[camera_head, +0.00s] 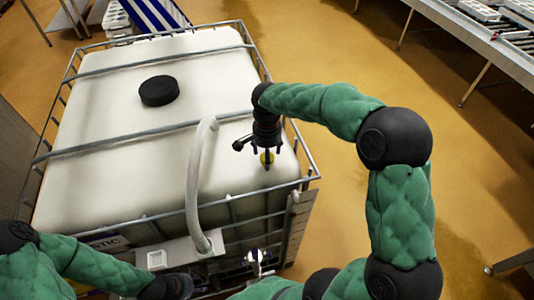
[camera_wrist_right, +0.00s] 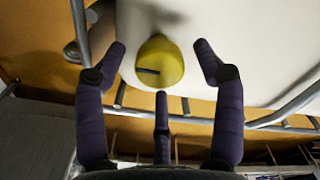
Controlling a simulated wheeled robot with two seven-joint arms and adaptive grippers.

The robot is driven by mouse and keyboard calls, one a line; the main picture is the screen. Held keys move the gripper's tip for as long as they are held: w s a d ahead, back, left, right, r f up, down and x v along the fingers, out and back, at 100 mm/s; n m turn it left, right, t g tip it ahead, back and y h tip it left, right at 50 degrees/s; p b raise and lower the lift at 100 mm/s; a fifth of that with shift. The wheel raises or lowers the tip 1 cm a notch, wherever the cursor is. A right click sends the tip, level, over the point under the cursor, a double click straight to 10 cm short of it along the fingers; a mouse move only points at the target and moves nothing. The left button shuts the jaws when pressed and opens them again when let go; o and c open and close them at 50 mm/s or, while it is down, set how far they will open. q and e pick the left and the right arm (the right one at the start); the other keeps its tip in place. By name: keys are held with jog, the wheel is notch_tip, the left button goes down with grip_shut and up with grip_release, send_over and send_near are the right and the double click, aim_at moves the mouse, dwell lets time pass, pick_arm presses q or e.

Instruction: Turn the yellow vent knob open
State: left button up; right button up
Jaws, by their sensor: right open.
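The yellow vent knob (camera_head: 267,158) sits on the top of the white tank (camera_head: 95,150), near its right edge. In the right wrist view the knob (camera_wrist_right: 165,57) is round, with a dark slot or mark on its left side. My right gripper (camera_head: 266,152) is right above the knob. Its fingers are spread around the knob, apart from it on the left and right, with a third finger below. My left gripper (camera_head: 180,287) is low at the front of the tank; its fingers are hard to make out.
A metal cage (camera_head: 160,134) with bars surrounds the tank. A pale hose (camera_head: 196,170) arches over its front, left of the knob. A black lid (camera_head: 159,90) is on the tank top. A metal table (camera_head: 480,35) stands at the upper right; the floor between is clear.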

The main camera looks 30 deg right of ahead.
jog(key=c, duration=1.1)
jog(key=shift+c, duration=0.2)
jog(key=shift+n, duration=0.3)
jog(key=n, duration=0.8)
jog(key=shift+p, duration=0.3)
jog(key=n, duration=0.4)
jog(key=shift+n+p, duration=0.7)
jog(key=shift+n, duration=1.9)
